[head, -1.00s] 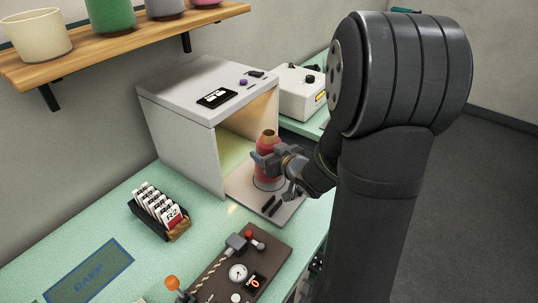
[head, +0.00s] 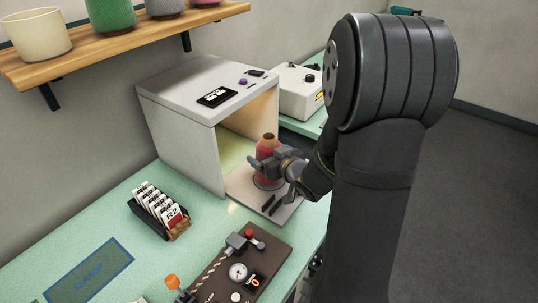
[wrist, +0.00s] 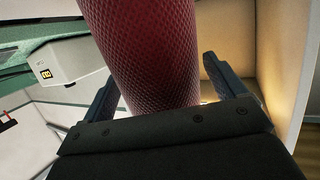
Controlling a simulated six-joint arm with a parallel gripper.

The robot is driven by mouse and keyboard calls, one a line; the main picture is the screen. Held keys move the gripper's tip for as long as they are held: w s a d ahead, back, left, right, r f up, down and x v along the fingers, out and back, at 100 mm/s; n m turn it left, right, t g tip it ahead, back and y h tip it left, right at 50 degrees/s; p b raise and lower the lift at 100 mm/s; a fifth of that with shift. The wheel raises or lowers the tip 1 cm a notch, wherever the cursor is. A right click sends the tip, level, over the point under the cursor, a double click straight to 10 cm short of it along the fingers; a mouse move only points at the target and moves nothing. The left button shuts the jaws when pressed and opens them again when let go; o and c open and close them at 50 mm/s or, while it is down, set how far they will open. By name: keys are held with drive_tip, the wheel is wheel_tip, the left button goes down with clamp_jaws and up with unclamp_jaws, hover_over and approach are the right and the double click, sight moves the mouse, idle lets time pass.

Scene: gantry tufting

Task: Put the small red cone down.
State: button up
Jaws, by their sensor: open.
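The small red cone (head: 267,147) stands upright on the pale base plate (head: 283,208) at the mouth of the white box (head: 180,125). It also fills the middle of the wrist view (wrist: 150,50), with a netted red surface. My gripper (head: 262,166) is at the cone's near side. In the wrist view its two fingers (wrist: 163,85) are spread apart, one on each side of the cone, with gaps showing. The gripper hides part of the cone's lower half in the head view.
A card holder (head: 160,212) stands on the green table left of the box. A brown panel with knobs and a gauge (head: 240,265) lies in front. A white device (head: 300,92) is behind the box.

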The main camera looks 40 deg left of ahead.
drive_tip(key=shift+d+r, duration=0.15)
drive_tip(key=shift+r, duration=0.1)
drive_tip(key=v, duration=1.1)
drive_tip(key=shift+d, duration=0.3)
drive_tip(key=shift+s, duration=0.1)
drive_tip(key=x, duration=1.2)
drive_tip(key=shift+s, duration=0.15)
drive_tip(key=shift+f, duration=0.15)
drive_tip(key=shift+d, duration=0.1)
